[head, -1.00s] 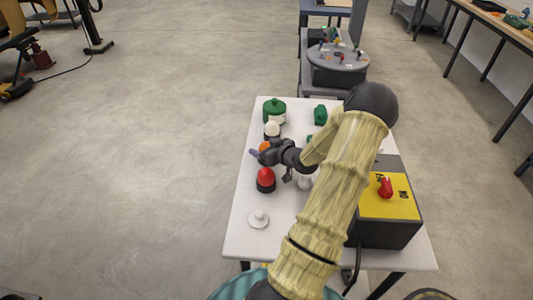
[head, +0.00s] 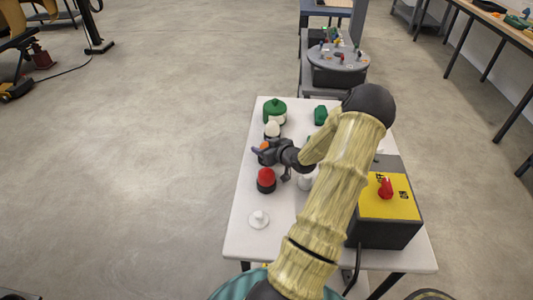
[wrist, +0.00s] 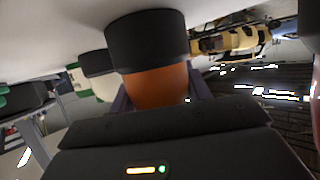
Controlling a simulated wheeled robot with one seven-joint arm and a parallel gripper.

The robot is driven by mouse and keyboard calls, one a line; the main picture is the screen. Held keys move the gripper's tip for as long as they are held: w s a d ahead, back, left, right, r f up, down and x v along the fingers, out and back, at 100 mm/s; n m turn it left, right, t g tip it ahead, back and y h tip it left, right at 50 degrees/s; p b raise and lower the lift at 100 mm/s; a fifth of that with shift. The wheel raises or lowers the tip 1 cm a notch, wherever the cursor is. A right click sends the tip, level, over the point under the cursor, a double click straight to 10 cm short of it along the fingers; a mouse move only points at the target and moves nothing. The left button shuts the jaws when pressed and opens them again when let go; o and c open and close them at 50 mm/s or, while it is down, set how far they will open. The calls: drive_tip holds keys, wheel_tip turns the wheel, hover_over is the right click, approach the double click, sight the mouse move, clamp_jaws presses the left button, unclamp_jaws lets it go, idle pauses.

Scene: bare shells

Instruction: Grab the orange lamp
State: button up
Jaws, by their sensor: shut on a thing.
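The orange lamp stands in a row on the white table (head: 240,225), between a white lamp (head: 271,130) and a red lamp (head: 266,178). In the head view, only a small part of the orange lamp (head: 264,146) shows behind my gripper (head: 262,152). In the wrist view, the orange lamp (wrist: 158,84) fills the middle, with its dark base (wrist: 148,38) towards the top of the picture. My gripper's fingers are on both sides of its orange part and shut on it. I cannot tell whether its base touches the table.
A green-lidded pot (head: 274,112) and a green object (head: 320,115) stand at the back of the table. A yellow-topped black box (head: 385,215) with a red knob is at the right.

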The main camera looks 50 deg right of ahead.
drive_tip(key=shift+r, duration=0.1)
wheel_tip(320, 180, up, 10)
drive_tip(key=shift+f+p, duration=0.1)
drive_tip(key=shift+p, duration=0.3)
idle(0.5)
